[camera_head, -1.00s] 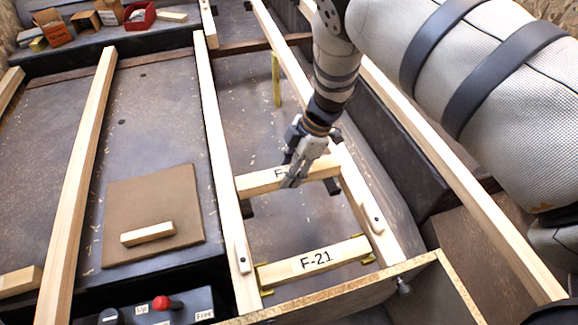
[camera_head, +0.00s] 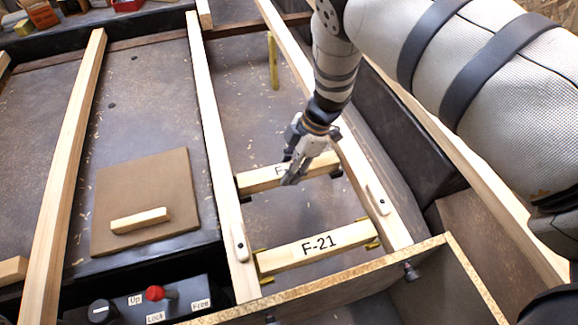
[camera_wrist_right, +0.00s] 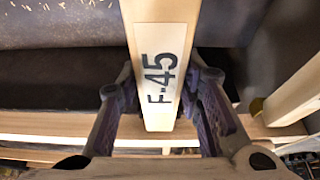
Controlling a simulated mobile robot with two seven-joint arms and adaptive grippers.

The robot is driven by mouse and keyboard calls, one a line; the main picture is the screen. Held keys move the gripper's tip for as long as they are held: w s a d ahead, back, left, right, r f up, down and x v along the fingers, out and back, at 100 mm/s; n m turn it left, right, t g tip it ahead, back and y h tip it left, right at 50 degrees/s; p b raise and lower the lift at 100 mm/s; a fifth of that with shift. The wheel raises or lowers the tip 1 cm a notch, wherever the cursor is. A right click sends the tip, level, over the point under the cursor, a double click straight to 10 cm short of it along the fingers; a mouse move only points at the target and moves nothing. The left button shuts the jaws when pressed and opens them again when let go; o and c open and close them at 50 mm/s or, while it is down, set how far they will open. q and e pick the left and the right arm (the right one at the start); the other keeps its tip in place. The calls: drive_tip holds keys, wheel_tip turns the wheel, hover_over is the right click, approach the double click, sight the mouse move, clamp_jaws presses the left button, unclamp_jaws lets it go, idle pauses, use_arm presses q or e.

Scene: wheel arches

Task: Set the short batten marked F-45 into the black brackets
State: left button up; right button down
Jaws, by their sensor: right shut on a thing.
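The short batten marked F-45 (camera_head: 262,178) spans between two long pale rails in the head view, its label partly hidden by my gripper. My right gripper (camera_head: 294,181) is shut on it from above, near its middle. In the right wrist view the F-45 batten (camera_wrist_right: 162,60) lies between the two fingers (camera_wrist_right: 163,112). A black bracket (camera_head: 243,204) shows by its left end, and another dark bracket (camera_head: 336,174) shows at its right end. I cannot tell whether the batten is fully down in them. My left gripper is not in view.
A batten marked F-21 (camera_head: 318,246) sits in yellow brackets (camera_head: 373,242) nearer the front. A brown mat (camera_head: 145,225) with a small wood block (camera_head: 140,220) lies left. A control box with a red knob (camera_head: 155,293) is at front left.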

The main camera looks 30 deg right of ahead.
drive_tip(key=c, duration=1.1)
unclamp_jaws()
drive_tip(key=shift+o, duration=0.2)
drive_tip(key=v, duration=1.2)
